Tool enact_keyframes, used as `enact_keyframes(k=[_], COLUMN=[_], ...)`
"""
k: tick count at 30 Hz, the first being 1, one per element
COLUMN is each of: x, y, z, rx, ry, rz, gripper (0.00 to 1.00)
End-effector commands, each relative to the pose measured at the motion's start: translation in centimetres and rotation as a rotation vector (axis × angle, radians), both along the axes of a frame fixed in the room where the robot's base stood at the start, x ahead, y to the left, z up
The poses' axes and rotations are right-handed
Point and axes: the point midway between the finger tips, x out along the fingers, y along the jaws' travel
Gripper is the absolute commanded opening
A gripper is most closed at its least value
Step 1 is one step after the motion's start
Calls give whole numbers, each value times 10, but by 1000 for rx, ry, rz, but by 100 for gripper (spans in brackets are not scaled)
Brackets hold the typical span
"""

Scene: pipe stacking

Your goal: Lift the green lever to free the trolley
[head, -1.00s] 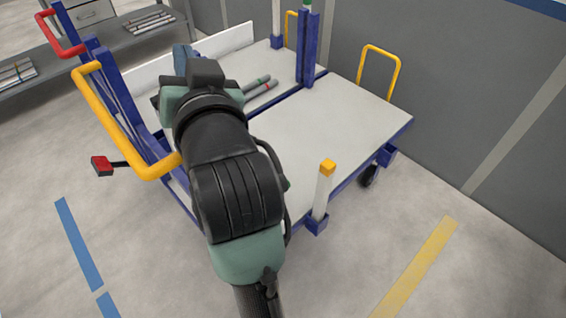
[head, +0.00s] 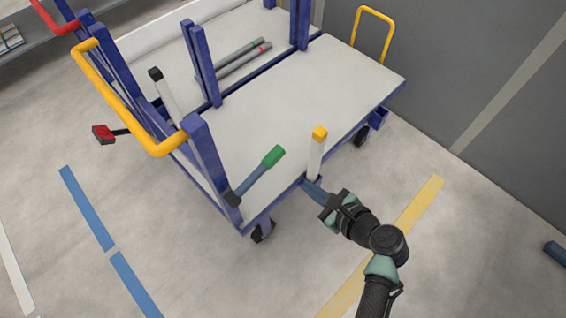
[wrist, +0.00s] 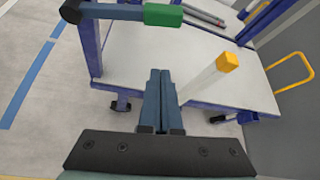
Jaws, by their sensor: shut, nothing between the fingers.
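The green lever (head: 273,157) is a dark arm with a green grip at the near left corner of the trolley (head: 300,95). It slants up and to the right from a blue post (head: 212,170). In the wrist view the green grip (wrist: 163,15) shows at the top, above and apart from my fingers. My gripper (head: 312,190) is shut and empty beside the trolley's near edge, close to the foot of a white post with a yellow cap (head: 319,150). In the wrist view its blue fingers (wrist: 160,85) lie together, left of that post.
Two grey pipes (head: 240,62) lie on the trolley deck. A yellow handle (head: 125,110) and a red pedal-like part (head: 103,134) stick out at the left. Blue uprights (head: 203,65) stand on the deck. The floor in front is clear.

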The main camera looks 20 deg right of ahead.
Motion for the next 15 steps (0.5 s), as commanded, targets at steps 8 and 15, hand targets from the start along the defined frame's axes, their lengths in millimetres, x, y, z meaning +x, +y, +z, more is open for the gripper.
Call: enact_keyframes(k=[8,15], x=[1,25], y=[0,5], z=[0,-15], rx=[-4,-5], ry=[-1,0], rz=[2,5], gripper=[0,0])
